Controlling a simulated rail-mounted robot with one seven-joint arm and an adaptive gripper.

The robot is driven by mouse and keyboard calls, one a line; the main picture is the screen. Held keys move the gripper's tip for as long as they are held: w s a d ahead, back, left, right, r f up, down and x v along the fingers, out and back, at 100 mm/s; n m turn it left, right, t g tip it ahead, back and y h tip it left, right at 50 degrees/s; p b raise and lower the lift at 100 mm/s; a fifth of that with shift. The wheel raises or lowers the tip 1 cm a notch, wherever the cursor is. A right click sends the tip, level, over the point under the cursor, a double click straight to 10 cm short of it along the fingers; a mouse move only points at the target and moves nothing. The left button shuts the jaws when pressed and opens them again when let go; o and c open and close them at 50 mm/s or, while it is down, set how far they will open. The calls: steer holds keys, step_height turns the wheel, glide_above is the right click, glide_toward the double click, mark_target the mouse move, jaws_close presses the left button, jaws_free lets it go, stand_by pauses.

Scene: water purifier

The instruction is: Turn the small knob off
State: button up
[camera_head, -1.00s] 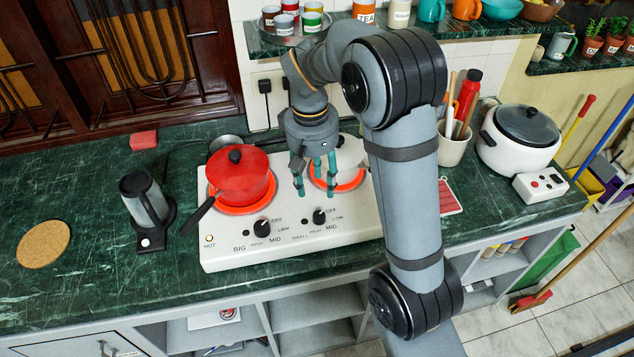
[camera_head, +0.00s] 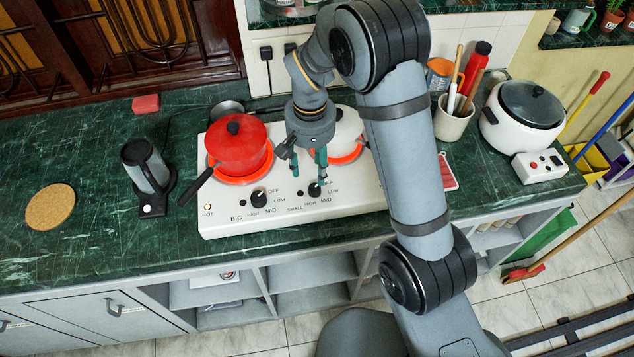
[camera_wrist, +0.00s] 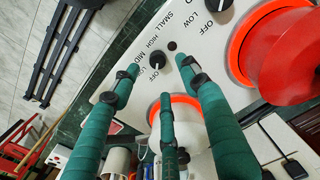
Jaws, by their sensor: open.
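The small knob (camera_head: 314,190) is a black dial on the right of the white stove's (camera_head: 225,222) front panel. It also shows in the wrist view (camera_wrist: 158,62), beside the SMALL, HIGH and OFF labels. My gripper (camera_head: 314,170) is open, with teal fingers over the panel just behind and above the knob. In the wrist view the knob appears between the spread fingertips (camera_wrist: 160,76); contact cannot be told. The small burner (camera_head: 347,156) behind glows orange under a white pot (camera_head: 348,125), partly hidden by my gripper.
The big knob (camera_head: 258,198) is to the left. A red pot (camera_head: 238,146) with a black handle stands on the glowing big burner. A kettle (camera_head: 148,172) is at left. A utensil cup (camera_head: 454,122) and rice cooker (camera_head: 522,117) stand at right.

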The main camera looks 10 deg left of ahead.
mark_target(314, 187)
steer(key=f, duration=0.2)
steer(key=f+p, duration=0.1)
steer(key=f, duration=0.4)
steer(key=shift+w+d+f, duration=0.1)
steer(key=shift+d+f, duration=0.05)
steer(key=shift+d, duration=0.1)
steer(key=shift+w+d+f, duration=0.1)
steer(key=shift+w+f, duration=0.05)
steer(key=shift+f, duration=0.45)
steer(key=shift+c, duration=0.6)
jaws_close()
steer(key=shift+f, duration=0.1)
steer(key=shift+n+b, duration=0.4)
steer(key=shift+o, duration=0.4)
jaws_free()
